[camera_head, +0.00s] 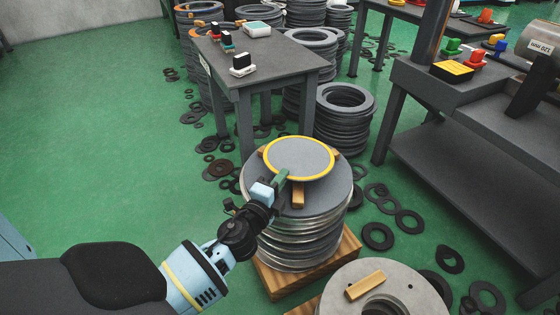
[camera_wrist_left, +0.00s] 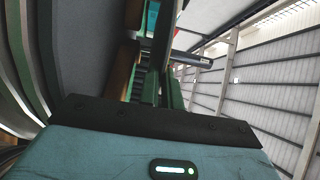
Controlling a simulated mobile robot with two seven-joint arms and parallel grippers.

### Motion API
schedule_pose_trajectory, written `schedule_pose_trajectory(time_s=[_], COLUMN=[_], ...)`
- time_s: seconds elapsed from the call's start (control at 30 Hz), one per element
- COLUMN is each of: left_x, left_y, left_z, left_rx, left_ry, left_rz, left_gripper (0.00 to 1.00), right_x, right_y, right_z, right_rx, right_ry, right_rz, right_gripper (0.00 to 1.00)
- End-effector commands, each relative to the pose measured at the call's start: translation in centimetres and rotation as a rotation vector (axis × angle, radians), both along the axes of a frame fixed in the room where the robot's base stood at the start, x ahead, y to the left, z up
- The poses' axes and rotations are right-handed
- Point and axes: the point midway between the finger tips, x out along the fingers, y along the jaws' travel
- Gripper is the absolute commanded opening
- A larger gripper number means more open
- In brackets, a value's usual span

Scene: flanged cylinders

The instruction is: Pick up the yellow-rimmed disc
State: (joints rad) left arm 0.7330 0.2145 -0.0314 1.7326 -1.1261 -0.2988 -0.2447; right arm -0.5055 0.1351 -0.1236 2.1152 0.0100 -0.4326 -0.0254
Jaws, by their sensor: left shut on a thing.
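The yellow-rimmed disc (camera_head: 300,157) is grey with a yellow edge. It lies flat above a stack of grey flanged discs (camera_head: 334,205), with wooden blocks (camera_head: 298,194) under it. My left gripper (camera_head: 281,180) is at the disc's near-left edge, shut on it. In the left wrist view the green fingers (camera_wrist_left: 163,75) are close together, with the stack (camera_wrist_left: 80,40) and a brown block (camera_wrist_left: 122,70) on the left. The exact contact is hard to see there. My right gripper is not in view.
The stack stands on a wooden pallet (camera_head: 310,272). A large grey flange (camera_head: 415,298) with a wooden block on it is at the near right. A grey table (camera_head: 275,67) stands behind and a workbench (camera_head: 480,150) to the right. Black rings litter the green floor; the left floor is clear.

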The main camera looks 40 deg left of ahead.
Motion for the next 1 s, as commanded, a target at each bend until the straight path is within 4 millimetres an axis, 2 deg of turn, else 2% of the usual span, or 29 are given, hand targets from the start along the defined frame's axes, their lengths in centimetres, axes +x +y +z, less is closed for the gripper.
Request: schedule_pose_trajectory(time_s=[0.27, 0.5, 0.7, 1.0], left_x=[-3.9, -8.8, -12.2, -14.9], left_y=[-1.0, -2.1, -2.8, -3.5], left_z=[0.6, 0.9, 1.2, 1.5], left_rx=[-0.001, -0.002, -0.002, 0.000], left_ry=[-0.005, -0.005, -0.005, -0.006], left_rz=[-0.001, 0.000, 0.000, -0.001], left_gripper=[0.00, 0.00, 0.00, 0.00], right_x=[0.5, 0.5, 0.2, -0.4], right_y=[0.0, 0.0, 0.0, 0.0], right_z=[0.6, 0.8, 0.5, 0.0], right_rx=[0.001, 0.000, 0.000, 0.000], right_ry=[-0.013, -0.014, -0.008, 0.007], right_rz=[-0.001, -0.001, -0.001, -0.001], right_gripper=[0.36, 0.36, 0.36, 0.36])
